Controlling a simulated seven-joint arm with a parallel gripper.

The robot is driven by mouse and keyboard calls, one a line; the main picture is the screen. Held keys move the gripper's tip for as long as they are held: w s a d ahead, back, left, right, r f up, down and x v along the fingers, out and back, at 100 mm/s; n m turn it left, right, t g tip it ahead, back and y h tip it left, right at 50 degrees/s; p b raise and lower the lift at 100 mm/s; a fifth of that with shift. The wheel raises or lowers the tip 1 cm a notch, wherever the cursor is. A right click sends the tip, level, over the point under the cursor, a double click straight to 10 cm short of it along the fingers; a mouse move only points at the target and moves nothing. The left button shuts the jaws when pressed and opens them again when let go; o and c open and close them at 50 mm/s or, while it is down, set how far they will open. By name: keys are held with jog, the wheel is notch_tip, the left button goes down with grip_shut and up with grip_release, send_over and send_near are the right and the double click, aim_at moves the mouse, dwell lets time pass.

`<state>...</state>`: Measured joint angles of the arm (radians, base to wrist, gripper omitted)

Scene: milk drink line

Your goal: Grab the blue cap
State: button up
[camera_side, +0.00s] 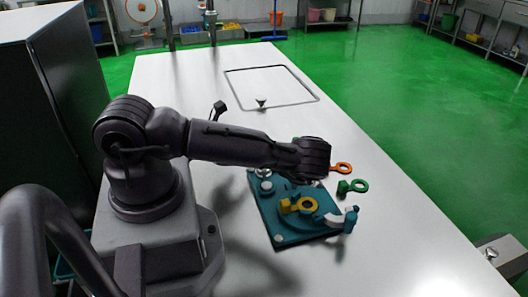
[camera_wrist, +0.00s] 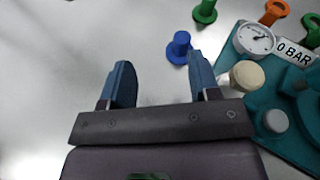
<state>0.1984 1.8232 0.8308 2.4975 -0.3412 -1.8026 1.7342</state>
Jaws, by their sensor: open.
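The blue cap (camera_wrist: 180,48) shows in the wrist view as a small blue piece with a round knob and a wider flange. It is on the light grey table, left of the teal base plate. My gripper (camera_wrist: 160,72) is open and empty, with its two blue fingers spread apart. The cap appears just beyond the right fingertip, close to its line, not between the fingers. I cannot tell the height gap. In the side view I cannot make out the blue cap, and my arm hides the fingers.
The teal base plate (camera_side: 283,233) carries a yellow ringed part (camera_side: 298,206), a gauge (camera_wrist: 254,38) and a cream knob (camera_wrist: 247,74) close to my right finger. A green cap (camera_wrist: 205,12) and an orange cap (camera_wrist: 274,12) are farther back. The table left of the blue cap is clear.

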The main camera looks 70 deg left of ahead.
jog(key=m, duration=0.1)
jog(key=d+m+h, duration=0.1)
jog(key=m+h, duration=0.1)
jog(key=shift+s+d+f+t, duration=0.25)
jog(key=shift+s+f+t, duration=0.05)
jog(key=shift+s, duration=0.05)
jog(key=shift+d+f+m+h, duration=0.1)
jog(key=shift+d+m+h, duration=0.05)
jog(key=shift+m+h, duration=0.2)
jog(key=shift+w+f, duration=0.3)
jog(key=shift+w, duration=0.05)
jog(key=shift+w+a, duration=0.45)
jog(key=shift+w, duration=0.25)
jog(key=x, duration=1)
jog(key=shift+w+f, duration=0.1)
jog(key=shift+w, duration=0.1)
jog(key=shift+c, duration=0.2)
jog(key=c, duration=1)
